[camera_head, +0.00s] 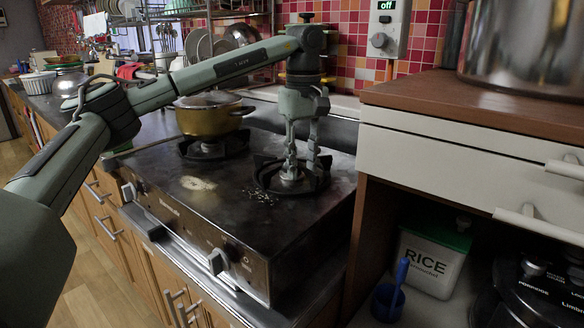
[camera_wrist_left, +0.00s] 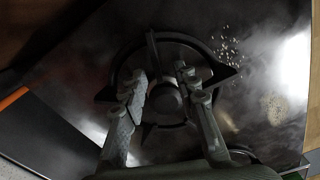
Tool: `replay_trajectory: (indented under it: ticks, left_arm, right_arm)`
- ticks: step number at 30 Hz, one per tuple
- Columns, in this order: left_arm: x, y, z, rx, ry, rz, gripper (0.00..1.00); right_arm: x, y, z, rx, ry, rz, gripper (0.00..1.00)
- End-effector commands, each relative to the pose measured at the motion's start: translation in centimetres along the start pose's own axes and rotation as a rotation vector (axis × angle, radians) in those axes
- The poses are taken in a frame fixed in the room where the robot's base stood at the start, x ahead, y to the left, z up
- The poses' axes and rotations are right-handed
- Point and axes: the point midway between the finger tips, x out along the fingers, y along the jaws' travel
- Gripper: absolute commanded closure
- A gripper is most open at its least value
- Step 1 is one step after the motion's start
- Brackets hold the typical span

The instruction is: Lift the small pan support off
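The small pan support (camera_head: 262,181) is a black ring with prongs, seated around the right burner of the stove; it also shows in the wrist view (camera_wrist_left: 152,48). My left gripper (camera_head: 302,168) points straight down over this burner. In the wrist view its two fingers (camera_wrist_left: 164,88) are apart, with the round burner cap (camera_wrist_left: 166,103) showing between and below them. The fingertips are low and close to the support; I cannot tell whether they touch it. The fingers hide part of the ring. My right gripper is not in view.
A lidded yellow-brown pot (camera_head: 208,121) stands on the other burner. White crumbs (camera_head: 262,196) lie in front of the support on the dark stove top (camera_head: 215,215). A wooden-topped cabinet (camera_head: 470,105) with a large metal pot (camera_head: 525,45) rises at right.

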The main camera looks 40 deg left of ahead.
Motion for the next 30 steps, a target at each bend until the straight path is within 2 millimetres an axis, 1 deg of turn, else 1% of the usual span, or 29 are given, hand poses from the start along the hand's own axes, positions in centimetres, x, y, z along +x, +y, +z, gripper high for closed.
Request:
replay_trajectory:
  ticks: [1, 3, 10, 11, 18, 30]
  left_arm:
    - [0.6, -0.09, -0.07, -0.001, 0.0, -0.003, 0.7]
    - [1.06, -0.04, -0.03, 0.0, 0.0, 0.0, 0.7]
    - [1.27, -0.01, -0.02, 0.0, 0.0, 0.001, 0.7]
    - [1.27, -0.01, -0.03, 0.0, 0.0, 0.001, 0.71]
    - [1.25, -0.01, -0.03, 0.0, 0.0, 0.0, 1.0]
    - [1.16, 0.01, -0.03, 0.0, 0.001, 0.002, 1.0]
  right_arm:
    - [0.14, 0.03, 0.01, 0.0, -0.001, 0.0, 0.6]
    - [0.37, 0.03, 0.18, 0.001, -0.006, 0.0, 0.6]
    - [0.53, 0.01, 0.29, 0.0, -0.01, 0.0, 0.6]
    - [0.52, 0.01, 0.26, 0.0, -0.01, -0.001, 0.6]
    - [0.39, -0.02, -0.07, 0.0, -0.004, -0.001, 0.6]
    - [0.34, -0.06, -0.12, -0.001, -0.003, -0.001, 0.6]
